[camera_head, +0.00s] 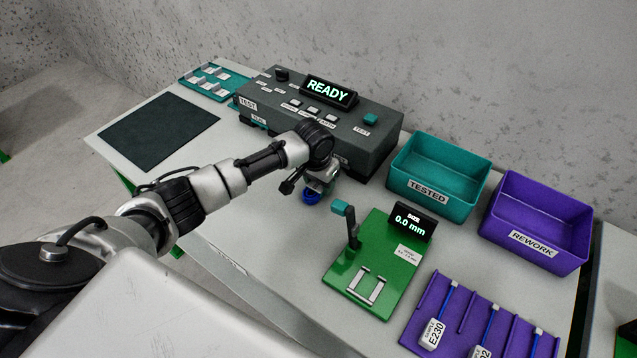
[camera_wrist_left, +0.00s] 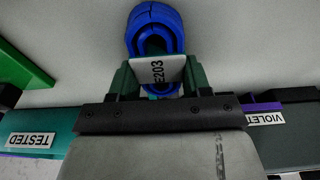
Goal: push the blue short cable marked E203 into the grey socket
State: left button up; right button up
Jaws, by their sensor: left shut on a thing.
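My left gripper (camera_head: 314,188) is shut on the blue short cable (camera_head: 310,197) and holds it in front of the dark tester box (camera_head: 369,142). In the left wrist view the coiled blue cable (camera_wrist_left: 154,28) sticks out beyond the fingers. Its white tag (camera_wrist_left: 158,71) between them reads E203. I cannot make out the grey socket; my arm covers part of the tester's front, where a TEAL label shows at the left. A VIOLET label (camera_wrist_left: 266,118) shows in the wrist view. My right gripper is not in view.
The tester display (camera_head: 328,91) reads READY. A green gauge board (camera_head: 386,285) showing 0.0 mm, a teal TESTED bin (camera_head: 436,204), a purple REWORK bin (camera_head: 536,244) and a purple cable rack (camera_head: 418,330) stand to the right. A dark mat (camera_head: 160,130) and a teal tray (camera_head: 232,88) lie left.

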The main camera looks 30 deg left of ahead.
pick_arm(q)
jog(key=shift+w+d+b, duration=0.1)
jog(key=shift+w+b, duration=0.25)
jog(key=shift+w, duration=0.3)
jog(key=shift+w+d, duration=0.1)
jog(key=shift+w, duration=0.3)
dwell(0.4)
jog(key=shift+p, duration=0.3)
jog(key=shift+w+d+b, duration=0.15)
jog(key=shift+w+b, duration=0.75)
jog(key=shift+w, duration=0.2)
dwell(0.3)
jog(key=o, duration=1)
jog(key=shift+r, duration=0.1)
jog(key=shift+r, duration=0.1)
notch_tip(320, 180, up, 8)
jog(key=p, duration=0.9)
jog(key=shift+f, duration=0.2)
